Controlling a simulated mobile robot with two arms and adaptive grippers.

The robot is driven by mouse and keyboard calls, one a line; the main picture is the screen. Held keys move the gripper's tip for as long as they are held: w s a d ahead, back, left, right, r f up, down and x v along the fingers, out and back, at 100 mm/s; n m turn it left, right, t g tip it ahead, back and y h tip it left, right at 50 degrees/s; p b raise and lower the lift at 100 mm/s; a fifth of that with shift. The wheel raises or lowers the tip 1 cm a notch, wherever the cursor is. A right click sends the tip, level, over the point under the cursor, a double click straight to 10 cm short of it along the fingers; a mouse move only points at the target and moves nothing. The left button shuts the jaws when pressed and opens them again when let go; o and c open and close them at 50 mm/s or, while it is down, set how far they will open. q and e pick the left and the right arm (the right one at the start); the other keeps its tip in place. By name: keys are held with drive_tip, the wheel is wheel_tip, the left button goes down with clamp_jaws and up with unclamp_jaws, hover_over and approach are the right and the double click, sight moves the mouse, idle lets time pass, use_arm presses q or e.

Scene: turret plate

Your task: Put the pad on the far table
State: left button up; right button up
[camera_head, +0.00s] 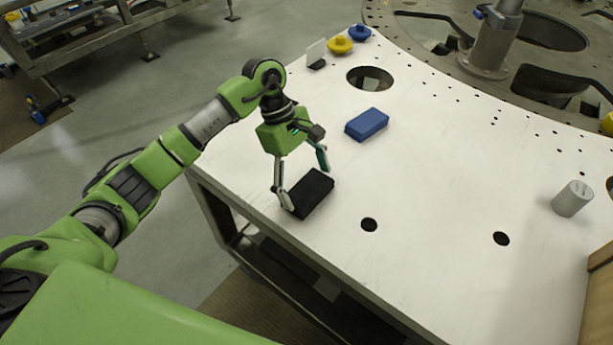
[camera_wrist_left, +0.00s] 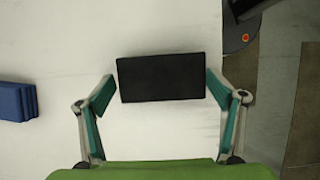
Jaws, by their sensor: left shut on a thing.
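A flat black pad (camera_head: 314,190) is at the near left edge of the white tabletop (camera_head: 430,200). My left gripper (camera_head: 304,186) points down over it, with one finger on each of two opposite sides, shut on it. The left wrist view shows the black pad (camera_wrist_left: 161,78) between the two teal-lined fingertips (camera_wrist_left: 160,82). I cannot tell whether the pad touches the tabletop or is just above it. My right gripper is not in view. Which table is the far one cannot be told for certain; a metal bench (camera_head: 110,35) stands across the floor at upper left.
A blue block (camera_head: 367,124) lies beyond the pad and also shows in the left wrist view (camera_wrist_left: 17,102). A grey cylinder (camera_head: 572,198) stands at right. Yellow (camera_head: 340,45) and blue (camera_head: 360,32) knobs are at the back. The tabletop has several holes; its middle is clear.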

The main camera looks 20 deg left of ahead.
sight(308, 187)
use_arm(q)
drive_tip(key=shift+f+b, duration=0.25)
drive_tip(key=shift+b, duration=0.1)
drive_tip(key=o, duration=1)
drive_tip(key=shift+r+p, duration=0.45)
drive_tip(key=shift+p, duration=0.05)
drive_tip(key=b+v, duration=0.2)
drive_tip(key=shift+w+a+r, duration=0.15)
drive_tip(key=shift+a+r, duration=0.1)
drive_tip(key=b+v, duration=0.2)
drive_tip(key=v, duration=0.7)
drive_tip(key=shift+d+b, duration=0.15)
drive_tip(key=shift+b, duration=0.2)
